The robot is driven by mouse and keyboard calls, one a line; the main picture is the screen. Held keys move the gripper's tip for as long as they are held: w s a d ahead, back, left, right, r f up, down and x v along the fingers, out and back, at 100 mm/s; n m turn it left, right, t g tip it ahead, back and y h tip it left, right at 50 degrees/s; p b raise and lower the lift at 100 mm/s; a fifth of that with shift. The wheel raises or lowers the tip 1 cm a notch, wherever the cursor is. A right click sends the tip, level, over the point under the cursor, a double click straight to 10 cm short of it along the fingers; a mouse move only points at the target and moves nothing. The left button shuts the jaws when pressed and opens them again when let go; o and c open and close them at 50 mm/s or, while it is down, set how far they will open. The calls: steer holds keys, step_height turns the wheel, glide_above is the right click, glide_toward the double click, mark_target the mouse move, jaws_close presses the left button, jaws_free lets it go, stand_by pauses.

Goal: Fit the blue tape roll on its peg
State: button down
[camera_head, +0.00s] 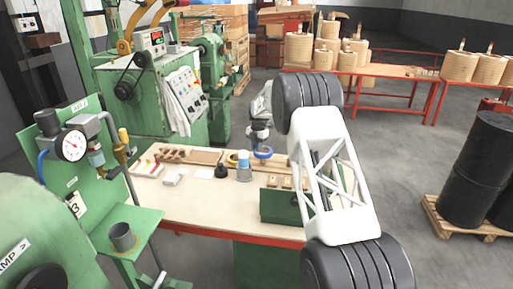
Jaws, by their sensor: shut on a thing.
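The blue tape roll (263,153) is a small ring at the back edge of the workbench, right of the middle. My gripper (261,145) points down at it from above, shut on the roll. The fingers are too small to make out clearly. I cannot tell whether the roll is lifted or touches the bench. I cannot make out the peg; it may be hidden or too small to see.
On the workbench (190,205), left of the roll, stand a white-and-blue can (244,166), a yellow ring (232,158) and a dark round object (221,171). A green box (278,206) is at the front right. The bench's front middle is clear.

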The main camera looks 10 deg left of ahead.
mark_target(257, 160)
steer(key=shift+f, duration=2.75)
stand_by(0.4)
steer(key=c, duration=1)
jaws_free()
steer(key=c, duration=0.3)
steer(key=shift+o, duration=0.3)
steer(key=shift+r, duration=0.15)
